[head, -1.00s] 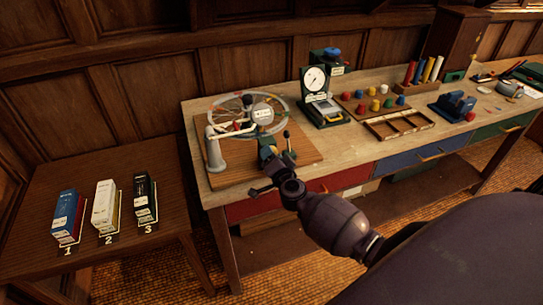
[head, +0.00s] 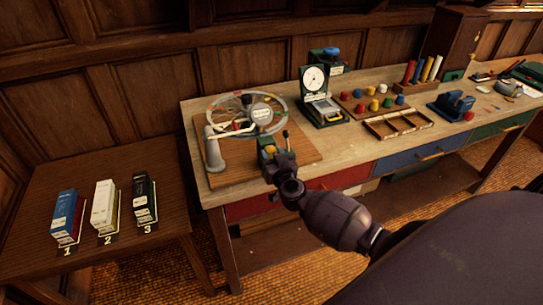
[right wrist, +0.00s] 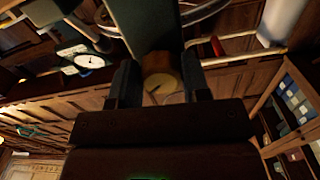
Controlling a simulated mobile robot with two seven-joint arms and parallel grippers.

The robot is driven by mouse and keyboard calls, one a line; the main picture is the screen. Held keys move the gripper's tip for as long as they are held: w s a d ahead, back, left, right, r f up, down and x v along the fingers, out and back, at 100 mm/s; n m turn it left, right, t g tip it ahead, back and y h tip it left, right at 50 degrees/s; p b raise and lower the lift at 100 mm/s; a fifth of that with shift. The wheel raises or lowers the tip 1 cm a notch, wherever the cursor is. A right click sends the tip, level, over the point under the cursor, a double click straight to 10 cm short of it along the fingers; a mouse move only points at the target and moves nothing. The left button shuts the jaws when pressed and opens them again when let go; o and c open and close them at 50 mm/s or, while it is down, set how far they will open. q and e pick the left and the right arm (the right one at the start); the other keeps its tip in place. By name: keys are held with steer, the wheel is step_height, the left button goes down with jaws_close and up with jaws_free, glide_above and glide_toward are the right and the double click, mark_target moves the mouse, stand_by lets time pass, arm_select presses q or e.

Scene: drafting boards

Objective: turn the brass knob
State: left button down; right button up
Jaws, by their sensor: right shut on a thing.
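The brass knob (right wrist: 160,88) shows in the right wrist view as a round, yellowish disc with a dark line on its face. It sits on the dark green body of a device (right wrist: 146,25). My right gripper (right wrist: 161,82) has one finger on each side of the knob and is shut on it. My left gripper is not in view.
A spoked wheel (head: 248,113) and a grey post (head: 213,150) stand on the board (head: 231,176) just behind. A dial gauge (head: 314,78) and a rack of coloured knobs (head: 375,103) are to the right. Three numbered boxes stand on the side table (head: 35,225) at left.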

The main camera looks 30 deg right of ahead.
steer(key=shift+n, duration=0.5)
steer(key=o, duration=0.9)
steer(key=shift+o, duration=0.2)
steer(key=v, duration=1.1)
steer(key=shift+d, duration=0.1)
